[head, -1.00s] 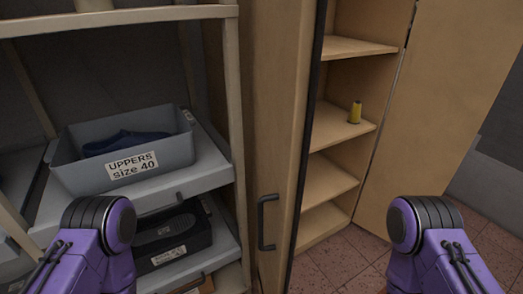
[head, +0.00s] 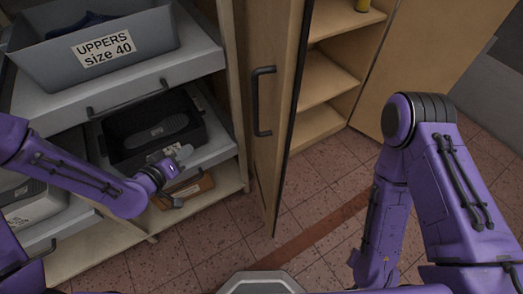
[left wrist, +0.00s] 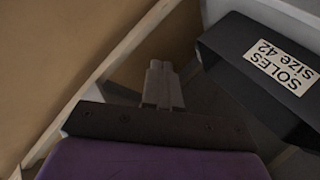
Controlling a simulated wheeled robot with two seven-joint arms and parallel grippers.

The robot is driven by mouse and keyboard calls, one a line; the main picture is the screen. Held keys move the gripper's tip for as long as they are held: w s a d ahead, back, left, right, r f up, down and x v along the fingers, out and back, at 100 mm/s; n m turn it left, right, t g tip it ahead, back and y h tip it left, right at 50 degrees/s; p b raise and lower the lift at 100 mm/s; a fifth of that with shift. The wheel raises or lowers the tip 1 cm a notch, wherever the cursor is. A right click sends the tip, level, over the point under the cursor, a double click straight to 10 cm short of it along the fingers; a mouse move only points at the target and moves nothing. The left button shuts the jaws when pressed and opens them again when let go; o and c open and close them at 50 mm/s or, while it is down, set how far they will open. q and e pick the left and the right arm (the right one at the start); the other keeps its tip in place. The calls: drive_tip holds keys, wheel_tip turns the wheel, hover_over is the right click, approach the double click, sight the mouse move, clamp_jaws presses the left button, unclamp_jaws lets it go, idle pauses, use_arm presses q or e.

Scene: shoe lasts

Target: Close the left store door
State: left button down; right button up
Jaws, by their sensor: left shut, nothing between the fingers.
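The left store door (head: 256,60) is a tan wooden panel with a dark vertical handle (head: 262,101). It stands open, swung toward me and seen at a steep angle in the head view. My left gripper (head: 184,154) is shut and empty, left of the door and apart from the handle, in front of the rack's lower shelf. In the left wrist view its closed fingers (left wrist: 160,75) point between a tan panel and a black bin. My right arm reaches down at the right; its gripper is out of frame.
The right door (head: 425,65) is open too. The rack holds a grey uppers bin (head: 95,50) and a black soles bin (left wrist: 270,75). Tiled floor is clear below.

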use_arm(q)
drive_tip(key=d+r+m+h+b, duration=0.1)
drive_tip(key=d+r+m+h, duration=0.4)
drive_tip(key=r+m+h, duration=0.25)
drive_tip(key=m+g+h, duration=0.4)
drive_tip(key=m+g, duration=0.5)
drive_tip(key=m, duration=0.2)
approach(275, 144)
drive_tip(key=shift+n, duration=0.25)
drive_tip(key=x, duration=0.7)
drive_tip(key=shift+a+p, duration=0.1)
drive_tip(key=shift+p, duration=0.25)
